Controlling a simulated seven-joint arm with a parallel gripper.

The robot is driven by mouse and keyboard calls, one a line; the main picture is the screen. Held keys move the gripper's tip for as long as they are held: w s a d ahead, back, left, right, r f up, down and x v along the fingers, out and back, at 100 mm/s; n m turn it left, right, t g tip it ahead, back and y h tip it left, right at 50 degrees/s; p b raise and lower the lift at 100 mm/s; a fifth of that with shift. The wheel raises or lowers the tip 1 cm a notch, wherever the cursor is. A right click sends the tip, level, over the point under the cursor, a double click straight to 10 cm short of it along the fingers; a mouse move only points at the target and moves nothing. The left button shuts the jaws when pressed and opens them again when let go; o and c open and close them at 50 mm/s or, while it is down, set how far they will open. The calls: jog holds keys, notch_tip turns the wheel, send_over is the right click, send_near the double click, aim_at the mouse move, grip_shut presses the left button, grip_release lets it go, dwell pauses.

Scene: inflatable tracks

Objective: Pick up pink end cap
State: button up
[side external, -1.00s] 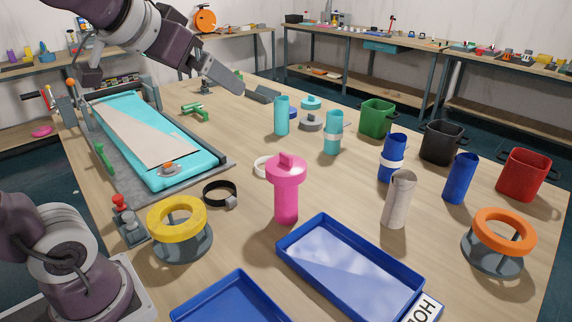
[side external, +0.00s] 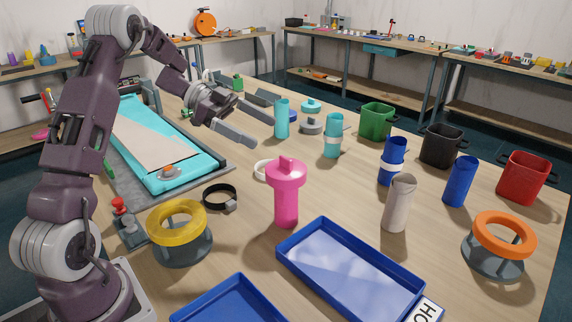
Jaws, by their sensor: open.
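The pink end cap (side external: 286,172) is a wide disc with a raised grip on top. It sits on top of an upright pink tube (side external: 286,208) near the middle of the table. My gripper (side external: 260,122) is open and empty, with its two grey fingers apart. It hangs above the table, behind and to the left of the pink cap, apart from it. Nothing hides the cap.
A blue tray (side external: 350,270) lies in front of the pink tube. A yellow ring stand (side external: 178,222) and a black clamp ring (side external: 219,195) are to its left, a white ring (side external: 262,169) behind it. A beige cylinder (side external: 398,204) and blue tubes (side external: 392,160) stand right.

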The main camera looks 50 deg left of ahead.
send_near(279, 166)
jog(key=x, duration=0.2)
jog(key=f+x, duration=0.1)
jog(key=x, duration=0.2)
jog(key=shift+s+a+r, duration=0.1)
jog(key=shift+s, duration=0.15)
jog(key=x, duration=0.6)
jog(key=shift+w+d+r, duration=0.25)
jog(key=shift+w+d, duration=0.05)
jog(key=shift+d, duration=0.05)
jog(key=c, duration=1)
